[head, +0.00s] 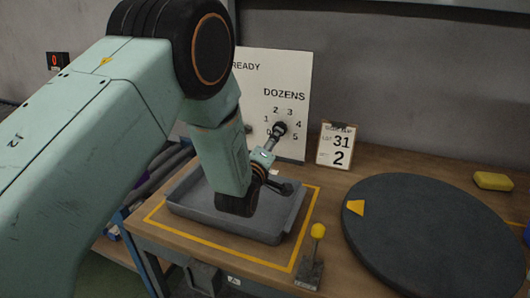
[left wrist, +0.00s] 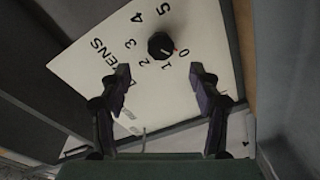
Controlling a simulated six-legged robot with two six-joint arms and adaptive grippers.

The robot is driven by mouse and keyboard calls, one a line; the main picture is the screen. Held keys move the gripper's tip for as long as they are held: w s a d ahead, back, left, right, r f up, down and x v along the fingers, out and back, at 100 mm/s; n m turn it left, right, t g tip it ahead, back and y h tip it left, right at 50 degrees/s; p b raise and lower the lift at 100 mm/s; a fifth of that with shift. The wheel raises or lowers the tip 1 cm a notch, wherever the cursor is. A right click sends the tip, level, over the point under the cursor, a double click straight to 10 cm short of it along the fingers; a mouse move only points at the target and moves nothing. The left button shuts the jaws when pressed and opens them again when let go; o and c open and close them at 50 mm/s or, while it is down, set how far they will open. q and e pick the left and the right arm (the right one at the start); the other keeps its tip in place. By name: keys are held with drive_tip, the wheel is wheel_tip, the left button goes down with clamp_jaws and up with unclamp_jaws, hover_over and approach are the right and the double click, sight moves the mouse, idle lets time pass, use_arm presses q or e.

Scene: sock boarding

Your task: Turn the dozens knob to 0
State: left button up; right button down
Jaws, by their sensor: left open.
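The DOZENS knob (head: 280,127) is a small round black knob on a white panel (head: 270,70), with the numbers 0 to 5 around it. In the left wrist view the knob (left wrist: 160,44) shows a small reddish mark on its edge, facing the 0. My left gripper (head: 279,160) is in front of the panel, near the knob. In the left wrist view my left gripper (left wrist: 162,78) is open and empty, with the knob beyond the gap between its fingers, apparently untouched. The arm partly hides the panel. My right gripper is not in view.
A grey tray (head: 290,230) lies below my arm inside a yellow outline. A small lever with a yellow top (head: 318,231) stands at its right.

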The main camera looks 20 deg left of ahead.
use_arm(q)
drive_tip(key=s, duration=0.4)
drive_tip(key=shift+s+r, duration=0.1)
drive_tip(key=shift+s, duration=0.15)
